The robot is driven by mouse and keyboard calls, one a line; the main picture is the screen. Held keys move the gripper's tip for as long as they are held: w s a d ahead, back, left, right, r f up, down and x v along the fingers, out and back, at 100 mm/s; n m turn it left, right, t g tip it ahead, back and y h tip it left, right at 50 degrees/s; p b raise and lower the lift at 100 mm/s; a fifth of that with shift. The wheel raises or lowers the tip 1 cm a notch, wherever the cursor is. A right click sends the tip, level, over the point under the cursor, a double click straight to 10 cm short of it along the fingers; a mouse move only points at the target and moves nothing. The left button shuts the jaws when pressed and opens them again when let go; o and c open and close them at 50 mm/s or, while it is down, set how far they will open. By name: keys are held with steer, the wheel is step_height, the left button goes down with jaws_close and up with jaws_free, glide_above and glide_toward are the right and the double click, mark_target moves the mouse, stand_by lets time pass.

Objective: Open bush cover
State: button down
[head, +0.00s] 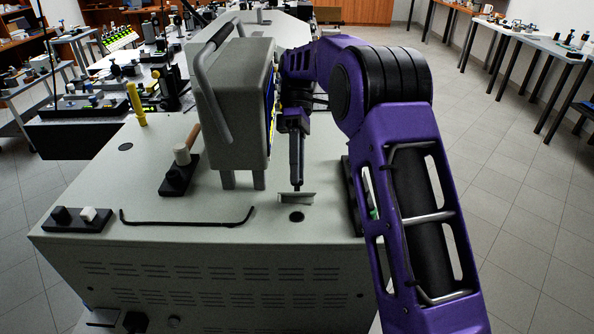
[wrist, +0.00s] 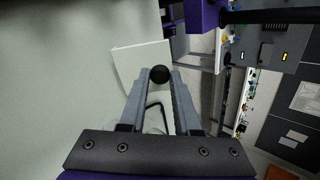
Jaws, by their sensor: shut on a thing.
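The bush cover is a small pale plate (head: 297,198) on the grey cabinet top, just behind a dark round hole (head: 297,217). It looks tilted up on edge. In the wrist view a pale square plate (wrist: 128,62), which seems to be this cover, lies beyond my fingertips. A round black knob (wrist: 160,74) sits between the fingertips. My gripper (head: 297,187) points down at the cover, its fingers shut on the knob; in the wrist view the gripper (wrist: 160,80) spans the knob from both sides. The knob is hidden in the head view.
A large grey instrument box (head: 235,105) with a handle stands left of my gripper. A black rod (head: 187,223), a switch block (head: 76,219) and a lever on a dark base (head: 180,175) are on the cabinet top (head: 230,228). A yellow post (head: 136,105) stands behind.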

stand_by(0.3)
steer(key=c, duration=0.6)
jaws_free()
